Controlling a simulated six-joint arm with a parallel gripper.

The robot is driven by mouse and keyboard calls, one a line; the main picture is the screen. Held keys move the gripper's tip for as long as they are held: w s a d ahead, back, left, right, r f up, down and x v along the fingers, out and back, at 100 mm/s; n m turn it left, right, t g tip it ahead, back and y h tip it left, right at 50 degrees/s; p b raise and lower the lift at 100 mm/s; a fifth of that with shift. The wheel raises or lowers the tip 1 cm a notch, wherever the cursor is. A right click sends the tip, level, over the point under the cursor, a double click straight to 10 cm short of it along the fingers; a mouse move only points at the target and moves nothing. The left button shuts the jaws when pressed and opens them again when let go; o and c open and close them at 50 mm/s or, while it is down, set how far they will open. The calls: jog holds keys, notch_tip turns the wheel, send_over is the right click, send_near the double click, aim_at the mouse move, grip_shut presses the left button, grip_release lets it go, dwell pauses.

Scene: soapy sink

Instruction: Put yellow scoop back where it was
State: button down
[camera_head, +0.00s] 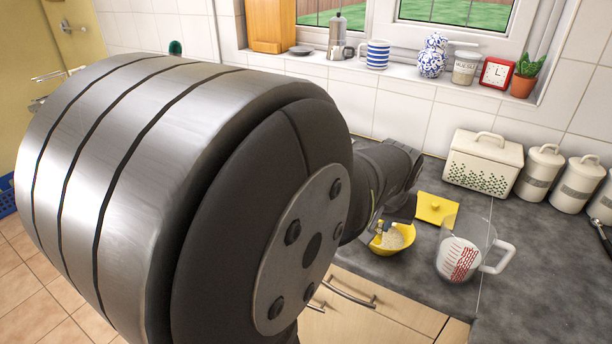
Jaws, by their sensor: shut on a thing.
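My arm fills the left and middle of the view and hides much of the worktop. My gripper (381,228) is small and partly hidden beyond it, low at the worktop's front part. It is shut on a small yellow piece, the yellow scoop (379,226), of which only a little shows. Right at the gripper is a yellow bowl (407,232) with pale grains in it. I cannot tell whether the scoop touches the grains or the bowl. A square yellow lidded thing with a knob (436,208) lies just behind and right of the bowl.
A clear measuring jug (466,245) with red markings stands right of the bowl, close by. A cream bread bin (483,162) and several canisters (540,170) line the wall. The grey worktop (545,270) is clear at the front right. The windowsill holds a mug, jars, clock and plant.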

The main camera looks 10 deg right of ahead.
jog(key=shift+w+d+f+n+t, duration=0.2)
jog(key=shift+w+d+n+t, duration=0.15)
jog(key=shift+n, duration=0.35)
jog(key=shift+w+f, duration=0.15)
jog(key=w+a+f, duration=0.2)
jog(key=w, duration=0.1)
jog(key=w+a+f, duration=0.1)
jog(key=w+f, duration=0.1)
jog(key=w, duration=0.1)
jog(key=w+a+f, duration=0.2)
jog(key=w, duration=0.1)
jog(key=shift+w+a+f, duration=0.3)
jog(key=shift+a+f, duration=0.05)
jog(key=shift+f, duration=2.05)
jog(key=shift+f, duration=0.15)
jog(key=c, duration=1.4)
grip_release()
